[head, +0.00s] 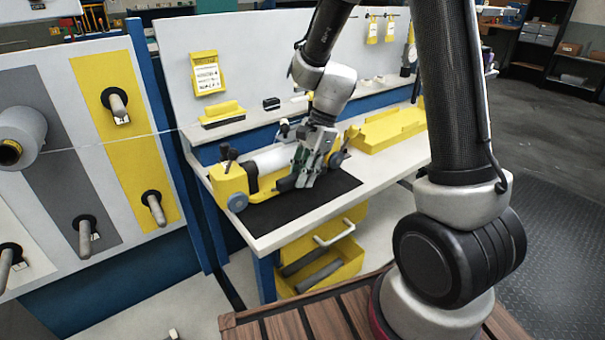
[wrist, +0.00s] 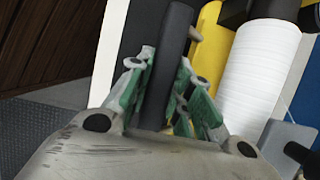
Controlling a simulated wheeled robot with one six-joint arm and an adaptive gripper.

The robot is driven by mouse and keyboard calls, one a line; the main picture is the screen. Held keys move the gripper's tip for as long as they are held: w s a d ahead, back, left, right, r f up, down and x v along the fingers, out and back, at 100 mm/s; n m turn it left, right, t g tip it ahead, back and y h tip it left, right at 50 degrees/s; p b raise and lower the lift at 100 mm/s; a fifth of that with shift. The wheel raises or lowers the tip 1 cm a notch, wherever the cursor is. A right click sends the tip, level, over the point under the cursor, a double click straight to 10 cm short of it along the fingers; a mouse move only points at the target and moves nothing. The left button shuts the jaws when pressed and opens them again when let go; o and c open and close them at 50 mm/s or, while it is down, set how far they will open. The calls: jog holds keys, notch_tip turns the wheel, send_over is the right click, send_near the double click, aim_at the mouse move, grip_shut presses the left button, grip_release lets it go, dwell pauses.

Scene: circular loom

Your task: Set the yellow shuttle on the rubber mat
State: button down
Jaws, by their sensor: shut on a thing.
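The yellow shuttle (head: 228,181) is at the workbench, level, with a white thread roll (head: 278,160) lying along its body and a blue-grey wheel at its left end. My gripper (head: 304,172) is shut on the shuttle's dark bar. In the wrist view the bar (wrist: 174,45) runs between the green-padded fingers (wrist: 165,88), beside the yellow body (wrist: 209,50) and the ribbed white roll (wrist: 262,65). The black rubber mat (head: 300,207) lies under and in front of the shuttle. I cannot tell whether the shuttle touches it.
A yellow tray (head: 390,130) stands on the bench to the right, and a small yellow-and-black block (head: 223,116) sits on the ledge behind. An open yellow drawer (head: 330,268) is below the bench. A pegboard panel (head: 60,130) stands at the left. The mat's front part is bare.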

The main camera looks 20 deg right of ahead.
jog(key=c, duration=1.2)
grip_release()
jog(key=v, duration=1.2)
jog(key=shift+f, duration=0.1)
